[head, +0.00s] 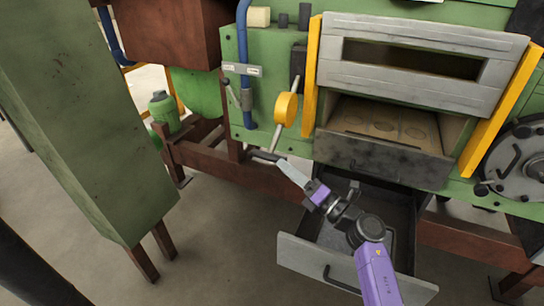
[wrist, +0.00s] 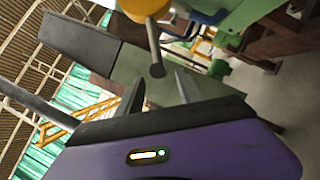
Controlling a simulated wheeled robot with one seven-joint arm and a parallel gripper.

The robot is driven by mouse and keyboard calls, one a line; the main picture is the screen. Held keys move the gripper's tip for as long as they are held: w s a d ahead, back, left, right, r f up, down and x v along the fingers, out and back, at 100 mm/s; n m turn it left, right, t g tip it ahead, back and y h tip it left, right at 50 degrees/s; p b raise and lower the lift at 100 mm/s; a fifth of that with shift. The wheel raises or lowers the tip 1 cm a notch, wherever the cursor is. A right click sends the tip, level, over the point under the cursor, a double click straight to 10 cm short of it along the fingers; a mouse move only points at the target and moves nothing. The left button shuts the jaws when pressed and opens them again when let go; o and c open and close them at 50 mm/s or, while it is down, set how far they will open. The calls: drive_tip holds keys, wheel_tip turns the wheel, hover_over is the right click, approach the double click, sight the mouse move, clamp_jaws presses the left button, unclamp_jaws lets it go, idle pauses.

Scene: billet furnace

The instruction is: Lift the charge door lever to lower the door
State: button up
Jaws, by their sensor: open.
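The charge door lever (head: 278,138) is a pale rod through a yellow hub on the green furnace front. Its lower end points down and slightly left. In the wrist view the lever (wrist: 154,42) hangs from its yellow hub, its rounded end between my fingertips. My gripper (head: 266,156) is open at that lower end; its two fingers show in the wrist view (wrist: 160,78). I cannot tell whether either finger touches the rod. The grey charge door (head: 412,35) is raised between two yellow guides, with the chamber opening visible below it.
An open grey drawer (head: 310,260) sticks out below the chamber, under my arm. A small lever (head: 229,91) is mounted left of the door lever. A tall green cabinet (head: 75,120) stands at left. A round grey wheel (head: 520,165) is at right. Some floor is clear between cabinet and drawer.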

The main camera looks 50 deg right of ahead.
sight(272, 157)
drive_tip(key=x, duration=0.6)
drive_tip(key=shift+s, duration=0.1)
drive_tip(key=shift+c, duration=0.2)
clamp_jaws()
idle(1.1)
